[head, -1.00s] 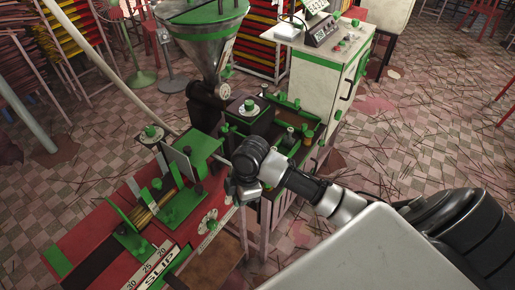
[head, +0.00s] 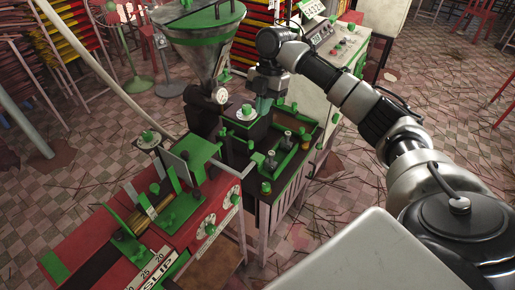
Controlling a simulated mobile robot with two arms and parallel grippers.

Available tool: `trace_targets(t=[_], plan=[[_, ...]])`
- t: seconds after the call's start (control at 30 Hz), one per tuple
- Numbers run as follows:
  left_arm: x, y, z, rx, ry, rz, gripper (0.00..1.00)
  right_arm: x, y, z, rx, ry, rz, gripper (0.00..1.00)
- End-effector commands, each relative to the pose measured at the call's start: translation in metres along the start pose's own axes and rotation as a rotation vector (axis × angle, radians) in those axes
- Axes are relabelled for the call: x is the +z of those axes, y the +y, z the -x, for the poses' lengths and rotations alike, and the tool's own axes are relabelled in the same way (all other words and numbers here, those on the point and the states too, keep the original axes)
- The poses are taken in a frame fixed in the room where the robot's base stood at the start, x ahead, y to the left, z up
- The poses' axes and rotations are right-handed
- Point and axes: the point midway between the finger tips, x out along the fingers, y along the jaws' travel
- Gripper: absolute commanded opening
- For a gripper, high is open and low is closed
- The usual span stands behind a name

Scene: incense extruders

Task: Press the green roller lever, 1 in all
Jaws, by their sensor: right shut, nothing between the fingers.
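My right gripper (head: 262,106) points down, its fingers together with nothing between them. It is beside and just beyond the dark block with the white dial and green knob (head: 247,111), above the far left end of the green-edged tray; I cannot tell whether it touches anything. Several small green-topped fittings stand in and around the tray, such as a grey post with a green top (head: 269,159). Which of the small green parts is the roller lever is too small to tell for sure. My left gripper is out of view.
A steel hopper (head: 199,45) stands left of my right gripper. The red machine (head: 205,213) with green brackets and dials is at the front left. Stacked racks stand behind.

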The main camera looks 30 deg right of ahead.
Motion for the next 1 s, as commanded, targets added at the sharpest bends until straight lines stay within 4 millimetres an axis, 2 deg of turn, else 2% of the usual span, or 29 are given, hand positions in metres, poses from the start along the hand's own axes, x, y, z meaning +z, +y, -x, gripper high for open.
trace_targets(t=[0.27, 0.43, 0.87, 1.0], plan=[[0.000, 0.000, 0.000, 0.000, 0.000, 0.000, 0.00, 0.000, 0.000, -0.002, -0.001, 0.000, 0.000, 0.00], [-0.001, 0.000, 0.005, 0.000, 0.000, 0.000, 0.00, -0.001, 0.000, -0.015, -0.003, 0.000, -0.001, 0.00], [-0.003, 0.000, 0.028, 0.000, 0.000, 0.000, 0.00, -0.002, -0.001, -0.102, -0.005, 0.001, -0.001, 0.00], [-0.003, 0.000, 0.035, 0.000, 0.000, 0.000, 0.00, 0.005, -0.001, -0.122, -0.003, -0.001, -0.004, 0.00]])
